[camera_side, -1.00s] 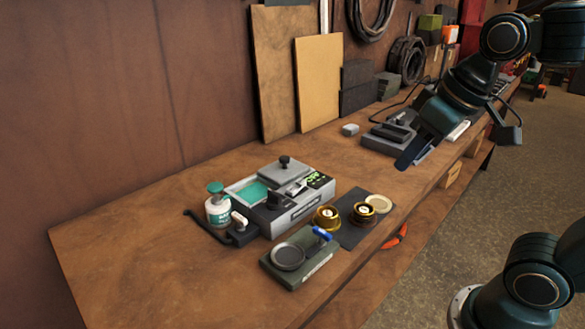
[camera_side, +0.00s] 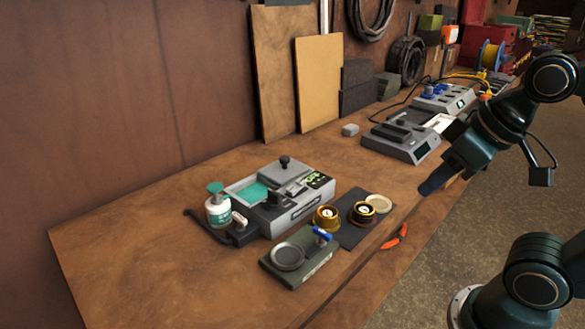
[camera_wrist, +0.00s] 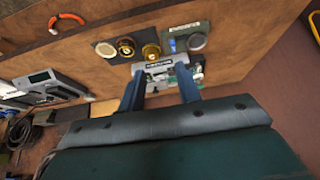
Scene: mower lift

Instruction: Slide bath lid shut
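The bath (camera_side: 300,212) is a grey box on the bench, left of centre in the side view. Teal liquid (camera_side: 250,194) shows in its open left part. Its grey lid (camera_side: 283,174), with a black knob (camera_side: 284,161), lies over the back right part, so the bath is partly uncovered. The bath also shows small in the wrist view (camera_wrist: 152,66), partly hidden behind my fingers. My gripper (camera_side: 425,190) is in the air near the bench's front edge, well right of the bath and touching nothing. Its two fingers (camera_wrist: 160,88) stand apart and empty in the wrist view.
A teal-capped jar (camera_side: 218,209) stands left of the bath. Two brass pots (camera_side: 326,219) and a green block with a round dish (camera_side: 289,257) stand in front. Grey instruments (camera_side: 402,141) stand at the back right. The bench between them and the bath is mostly clear.

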